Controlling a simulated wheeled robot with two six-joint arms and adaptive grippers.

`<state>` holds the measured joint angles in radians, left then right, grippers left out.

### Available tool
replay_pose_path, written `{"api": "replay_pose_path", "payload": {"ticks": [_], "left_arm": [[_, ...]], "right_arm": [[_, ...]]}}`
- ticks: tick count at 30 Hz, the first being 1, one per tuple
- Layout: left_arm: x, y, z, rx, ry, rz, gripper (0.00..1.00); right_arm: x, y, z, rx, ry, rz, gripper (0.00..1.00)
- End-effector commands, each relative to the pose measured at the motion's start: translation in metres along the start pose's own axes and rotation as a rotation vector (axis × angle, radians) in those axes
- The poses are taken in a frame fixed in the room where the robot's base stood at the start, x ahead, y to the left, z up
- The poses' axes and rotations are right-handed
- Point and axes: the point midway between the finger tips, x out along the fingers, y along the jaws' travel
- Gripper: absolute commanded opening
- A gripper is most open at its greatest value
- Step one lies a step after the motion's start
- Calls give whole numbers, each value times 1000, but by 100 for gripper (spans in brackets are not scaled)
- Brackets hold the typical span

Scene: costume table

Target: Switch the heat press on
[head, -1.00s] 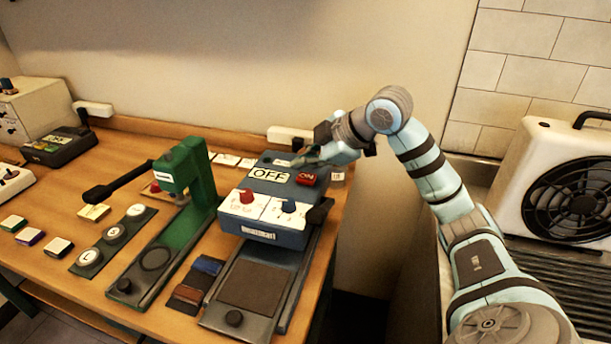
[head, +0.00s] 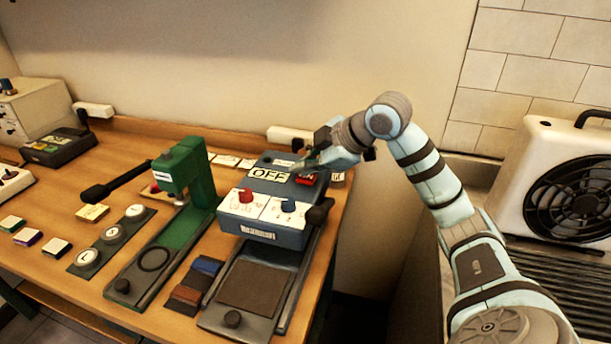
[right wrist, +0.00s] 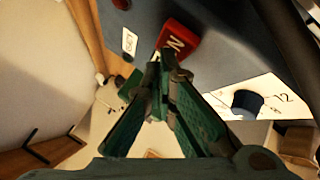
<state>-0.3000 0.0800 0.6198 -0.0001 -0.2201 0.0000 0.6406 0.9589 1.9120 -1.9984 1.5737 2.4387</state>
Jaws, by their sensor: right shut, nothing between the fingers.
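The heat press (head: 262,236) is a blue box on a dark base near the table's right end. Its top carries an OFF sign (head: 269,174) and a red switch (head: 306,181) with white letters. A red knob (head: 245,195) and a blue knob (head: 288,206) sit on its white front panel. My right gripper (head: 301,168) is shut and empty, over the top beside the switch. In the right wrist view its fingertips (right wrist: 166,60) overlap the edge of the red switch (right wrist: 181,38); I cannot tell whether they touch. My left gripper is not in view.
A green press (head: 185,180) with a long black handle stands to the left of the heat press. Colour swatches (head: 195,283) lie between them. A white fan unit (head: 560,180) stands at the right, beyond a gap. The wall is close behind the table.

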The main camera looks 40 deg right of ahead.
Motion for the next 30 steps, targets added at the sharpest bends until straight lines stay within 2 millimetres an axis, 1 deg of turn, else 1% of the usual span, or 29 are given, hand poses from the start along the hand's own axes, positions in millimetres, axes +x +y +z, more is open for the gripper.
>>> {"api": "replay_pose_path", "payload": {"ticks": [11,19,27,30], "left_arm": [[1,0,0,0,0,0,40],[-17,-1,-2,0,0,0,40],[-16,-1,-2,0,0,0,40],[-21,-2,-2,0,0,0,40]], "right_arm": [[1,-1,1,0,0,0,0],[-13,8,-8,0,-1,0,0],[-12,8,-8,0,0,0,0],[-16,10,-10,0,0,0,0]]}}
